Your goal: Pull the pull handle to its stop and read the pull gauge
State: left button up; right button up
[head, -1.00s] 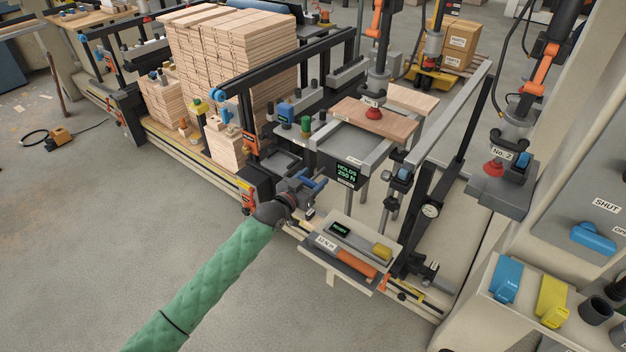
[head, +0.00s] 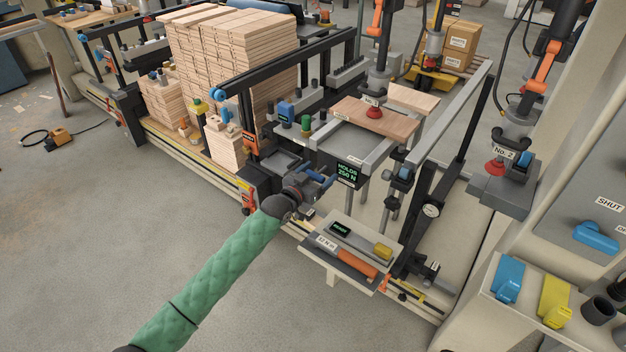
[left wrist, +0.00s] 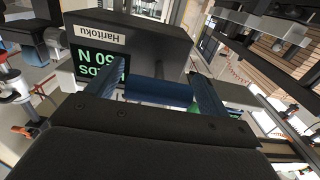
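A dark box with a green-lettered display (head: 347,174) reading HOLDS 250 N stands right of my left gripper in the head view. In the left wrist view the display (left wrist: 98,68) is upside down and partly covered by a finger, and the box (left wrist: 150,42) is labelled Haritoku. A blue bar (left wrist: 160,92), apparently the pull handle, lies in front of the box. My left gripper (head: 318,181) has its fingers spread at the two ends of this bar; in the left wrist view (left wrist: 160,86) I cannot tell whether they press on it. My right gripper is not in view.
A small tray (head: 325,262) with a second green display (head: 340,228) and an orange handle (head: 353,258) sits just below the gripper. Wood stacks (head: 225,60) stand behind left.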

aim_at(313, 178)
pick_arm(q)
jog(key=shift+r, duration=0.1)
jog(key=shift+p+v, duration=0.45)
jog(key=shift+v, duration=0.5)
jog(key=shift+p+v, duration=1.05)
jog(key=shift+v, duration=1.85)
